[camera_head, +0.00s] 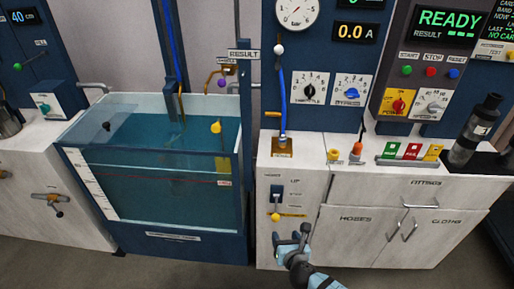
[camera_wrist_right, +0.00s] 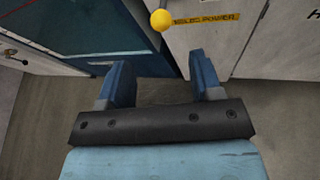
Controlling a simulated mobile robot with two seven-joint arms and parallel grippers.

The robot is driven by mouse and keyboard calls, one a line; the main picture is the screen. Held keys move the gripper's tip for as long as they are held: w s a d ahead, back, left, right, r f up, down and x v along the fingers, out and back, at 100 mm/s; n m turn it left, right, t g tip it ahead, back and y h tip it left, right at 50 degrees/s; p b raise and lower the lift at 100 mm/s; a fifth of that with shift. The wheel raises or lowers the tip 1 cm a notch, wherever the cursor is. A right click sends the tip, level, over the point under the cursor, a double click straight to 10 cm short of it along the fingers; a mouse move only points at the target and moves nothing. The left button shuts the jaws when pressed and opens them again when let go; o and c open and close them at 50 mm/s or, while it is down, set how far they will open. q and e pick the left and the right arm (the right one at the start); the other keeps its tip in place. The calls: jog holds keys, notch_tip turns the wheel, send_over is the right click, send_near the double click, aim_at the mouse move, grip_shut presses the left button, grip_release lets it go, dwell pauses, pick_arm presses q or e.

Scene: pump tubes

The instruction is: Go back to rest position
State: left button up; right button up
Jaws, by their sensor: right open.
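My right gripper (camera_head: 291,236) is in front of the white cabinet, low in the head view, just below the hoist lever. It is open and holds nothing. In the right wrist view its two blue fingers (camera_wrist_right: 164,83) stand apart with the floor and cabinet edge behind them. The hoist lever's yellow knob (camera_head: 275,217) is just above and left of the gripper, apart from it. The yellow knob (camera_wrist_right: 161,20) also shows at the top of the right wrist view. My left gripper is not in the head view.
A glass-walled water tank (camera_head: 160,185) stands left of the cabinet. The cabinet (camera_head: 340,230) has a drawer and doors with handles at right. Green, red and yellow tags (camera_head: 411,151) and a black cylinder (camera_head: 475,130) are on the counter. Grey floor (camera_head: 190,277) is open in front.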

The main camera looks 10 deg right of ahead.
jog(key=shift+s, duration=0.1)
jog(key=s+r+m+g+y+p, duration=0.1)
jog(key=s+r+m+p, duration=0.3)
jog(key=s+m, duration=0.3)
jog(key=s+r+m+g+y+p, duration=0.1)
jog(key=s+r+m+p, duration=0.3)
jog(key=m, duration=0.9)
jog(key=s+d+r+m+y+p, duration=0.1)
jog(key=s+r+m+p, duration=0.3)
jog(key=s+m, duration=0.6)
jog(key=shift+r+m+g, duration=0.4)
jog(key=shift+r+m, duration=0.1)
jog(key=shift+r, duration=0.35)
